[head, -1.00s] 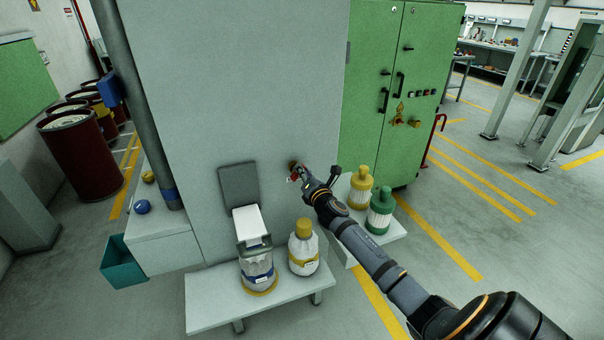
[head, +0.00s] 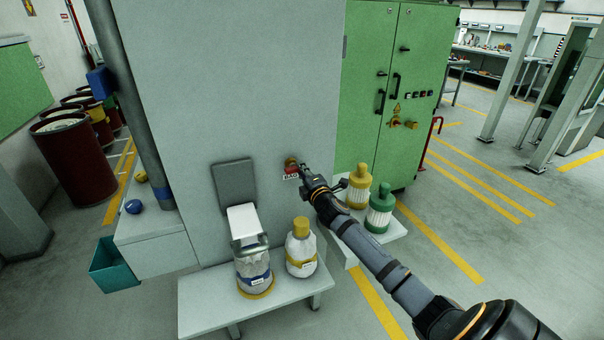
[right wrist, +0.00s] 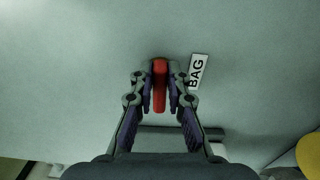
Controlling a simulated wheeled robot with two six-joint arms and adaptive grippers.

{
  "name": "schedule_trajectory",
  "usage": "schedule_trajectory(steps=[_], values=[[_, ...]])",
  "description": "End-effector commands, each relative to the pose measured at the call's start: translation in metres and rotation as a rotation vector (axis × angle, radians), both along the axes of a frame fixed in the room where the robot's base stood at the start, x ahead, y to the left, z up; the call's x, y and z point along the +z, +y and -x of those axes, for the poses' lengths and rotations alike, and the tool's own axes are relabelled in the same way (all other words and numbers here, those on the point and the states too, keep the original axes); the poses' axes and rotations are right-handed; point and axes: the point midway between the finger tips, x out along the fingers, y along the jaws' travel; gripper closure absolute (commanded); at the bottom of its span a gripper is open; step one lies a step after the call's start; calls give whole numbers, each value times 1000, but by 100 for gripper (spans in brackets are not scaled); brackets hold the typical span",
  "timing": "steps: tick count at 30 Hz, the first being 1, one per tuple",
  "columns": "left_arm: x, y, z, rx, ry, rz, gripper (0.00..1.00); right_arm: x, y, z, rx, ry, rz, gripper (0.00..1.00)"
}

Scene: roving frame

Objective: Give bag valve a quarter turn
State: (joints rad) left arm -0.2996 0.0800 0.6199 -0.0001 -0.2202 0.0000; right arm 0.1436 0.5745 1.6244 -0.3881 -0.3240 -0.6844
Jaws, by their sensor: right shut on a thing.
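The bag valve (head: 291,162) sits on the grey panel, a small brass fitting with a red handle. In the right wrist view the red handle (right wrist: 160,88) stands between the two fingers, which press on it from both sides. A white label reading BAG (right wrist: 197,71) is beside it, tilted in that view. My right gripper (head: 303,172) reaches the valve from the lower right and is shut on the handle. The handle's exact angle is hard to tell in the head view. My left gripper is not in view.
Below, a bench (head: 205,307) holds a clear canister (head: 253,270) and a yellow-capped bottle (head: 301,252). Yellow (head: 357,187) and green (head: 380,210) filter bottles stand on a shelf right of the panel. A green cabinet (head: 365,130) stands behind. A teal bin (head: 116,265) is at left.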

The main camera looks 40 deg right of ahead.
Motion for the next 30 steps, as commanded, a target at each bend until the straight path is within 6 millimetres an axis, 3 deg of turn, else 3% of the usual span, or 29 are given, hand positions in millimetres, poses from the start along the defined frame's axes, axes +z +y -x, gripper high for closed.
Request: schedule_trajectory(steps=[21,22,24,27,30], values=[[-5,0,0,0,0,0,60,-2,0,0,-1,-15,-72,100],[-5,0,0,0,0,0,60,-2,0,0,-1,-15,-72,84],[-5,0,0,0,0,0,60,-2,0,0,-1,-15,-72,74],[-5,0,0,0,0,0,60,-2,0,0,0,-16,-71,62],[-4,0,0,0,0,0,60,-2,0,0,0,-16,-70,62]])
